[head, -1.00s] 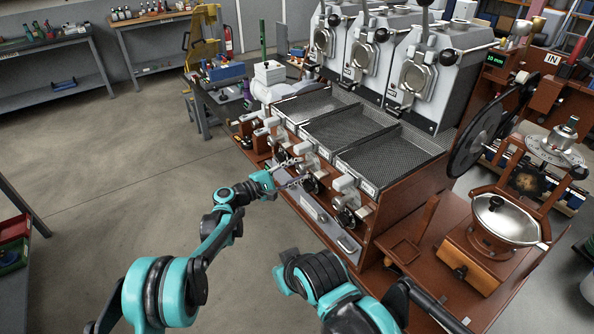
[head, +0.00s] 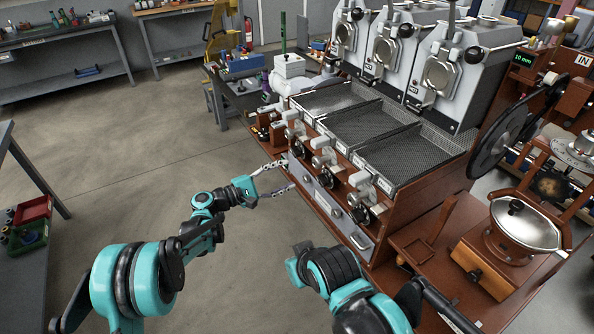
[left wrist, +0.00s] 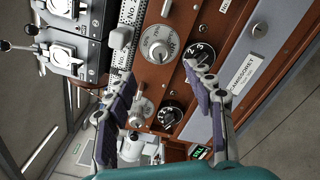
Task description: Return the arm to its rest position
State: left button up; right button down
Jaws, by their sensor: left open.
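My left gripper (head: 283,178) is open and empty in the head view, in front of the left end of the sample roaster's (head: 385,215) wooden front panel. Its two fingers (left wrist: 160,100) are spread in the left wrist view, with a numbered black dial (left wrist: 170,116) and a silver dial (left wrist: 158,44) of the roaster seen between and beyond them. No object is between the fingers. My right arm shows at the bottom centre of the head view; its gripper is not visible.
Mesh cooling trays (head: 365,125) and roaster drums (head: 388,62) stand behind the front panel. A grey table with a red bin (head: 33,209) is at far left. The floor (head: 130,180) left of the roaster is open.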

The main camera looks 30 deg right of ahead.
pick_arm(q)
jog(key=shift+a, duration=0.55)
jog(key=s+a+r+m+t+y, duration=0.2)
jog(key=s+a+r+y, duration=0.15)
jog(key=a, duration=0.55)
jog(key=s+a+r+m+t+y, duration=0.1)
jog(key=s+a+r+t+y, duration=0.1)
jog(key=s+a+y, duration=0.5)
jog(key=s+a+f+m+y, duration=0.1)
jog(key=s+a+f+y, duration=0.1)
jog(key=s+a, duration=0.3)
jog(key=s+a+f+m+t+y, duration=0.1)
jog(key=s+a, duration=0.5)
jog(key=a, duration=0.7)
jog(key=s+a+f+m+t+y, duration=0.1)
jog(key=s+a+f+m+y, duration=0.1)
jog(key=s+a, duration=0.4)
jog(key=a+f+y, duration=0.1)
jog(key=a+y, duration=0.1)
jog(key=a, duration=0.2)
jog(key=shift+s+y, duration=0.1)
jog(key=shift+y, duration=0.15)
